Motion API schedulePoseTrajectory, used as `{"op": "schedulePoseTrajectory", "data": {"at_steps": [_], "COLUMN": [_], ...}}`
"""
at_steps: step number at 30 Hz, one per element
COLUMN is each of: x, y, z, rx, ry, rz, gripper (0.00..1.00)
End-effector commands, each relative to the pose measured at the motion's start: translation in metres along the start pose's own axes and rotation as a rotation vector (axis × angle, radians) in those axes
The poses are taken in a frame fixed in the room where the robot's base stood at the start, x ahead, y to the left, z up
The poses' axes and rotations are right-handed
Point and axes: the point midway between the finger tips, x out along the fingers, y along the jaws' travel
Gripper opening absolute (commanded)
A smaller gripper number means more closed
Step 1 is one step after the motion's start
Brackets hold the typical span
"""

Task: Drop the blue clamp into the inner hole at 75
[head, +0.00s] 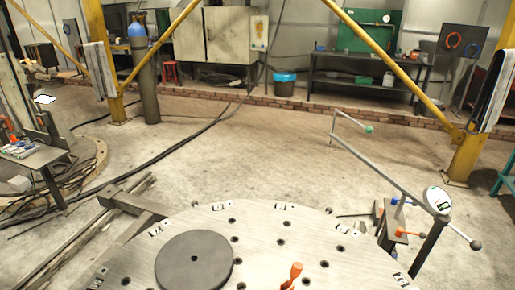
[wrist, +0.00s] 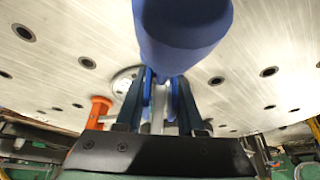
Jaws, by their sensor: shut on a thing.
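My gripper (wrist: 162,88) is shut on the blue clamp (wrist: 182,32), whose thick blue handle fills the top middle of the wrist view. The clamp's lower part lies between the fingers and is partly hidden. The round, light metal table (wrist: 70,35) with dark holes spreads behind it. It also shows at the bottom of the head view (head: 200,222), where neither the gripper nor the blue clamp is visible.
A dark disc (head: 194,262) lies on the table's left part. An orange clamp (head: 292,275) stands on the table; an orange part (wrist: 97,112) shows left of the fingers. A grey bar with a round dial (head: 437,200) rises beyond the table's right edge.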

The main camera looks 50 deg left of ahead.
Motion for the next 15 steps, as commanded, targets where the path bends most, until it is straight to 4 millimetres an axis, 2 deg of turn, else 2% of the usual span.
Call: {"op": "schedulePoseTrajectory", "data": {"at_steps": [15], "x": [0.014], "y": [0.001], "z": [0.005], "rx": [-0.001], "ry": [0.002], "rz": [0.001], "gripper": [0.0]}}
